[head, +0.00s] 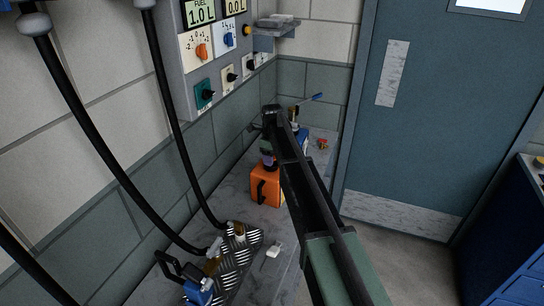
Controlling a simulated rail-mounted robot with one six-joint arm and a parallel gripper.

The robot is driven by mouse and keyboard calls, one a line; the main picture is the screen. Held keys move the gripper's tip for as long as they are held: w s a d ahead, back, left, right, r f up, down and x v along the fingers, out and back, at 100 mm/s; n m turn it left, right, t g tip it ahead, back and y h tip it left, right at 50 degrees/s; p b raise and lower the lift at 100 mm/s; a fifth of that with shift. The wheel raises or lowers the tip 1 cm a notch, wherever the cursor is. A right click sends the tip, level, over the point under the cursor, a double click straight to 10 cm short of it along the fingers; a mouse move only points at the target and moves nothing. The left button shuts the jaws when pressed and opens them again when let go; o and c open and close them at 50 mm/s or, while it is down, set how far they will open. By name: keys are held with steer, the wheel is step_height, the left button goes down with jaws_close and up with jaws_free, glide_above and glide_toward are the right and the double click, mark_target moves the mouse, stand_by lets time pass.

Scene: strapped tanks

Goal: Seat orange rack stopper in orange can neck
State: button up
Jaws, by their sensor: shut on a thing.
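The orange can (265,187) stands on the grey bench against the wall, with a dark handle on its left side. My arm reaches from the lower right to above it. My gripper (268,158) points down right over the top of the can and is partly hidden by my arm. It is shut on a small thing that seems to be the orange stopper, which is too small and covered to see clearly. The can's neck is hidden behind the gripper, so I cannot tell whether the stopper touches it.
A blue can (302,138) stands behind my arm, with a small red thing (322,143) to its right. A metal tread plate (238,262) with hose nozzles, a white block (275,249) and another blue can (198,292) are nearer. A control panel (215,50) hangs on the wall.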

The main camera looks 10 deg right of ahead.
steer(key=shift+f+b, duration=0.75)
steer(key=shift+f, duration=0.05)
steer(key=o, duration=1)
steer(key=shift+r, duration=0.15)
step_height(320, 180, up, 11)
steer(key=p, duration=1.1)
steer(key=shift+f, duration=0.2)
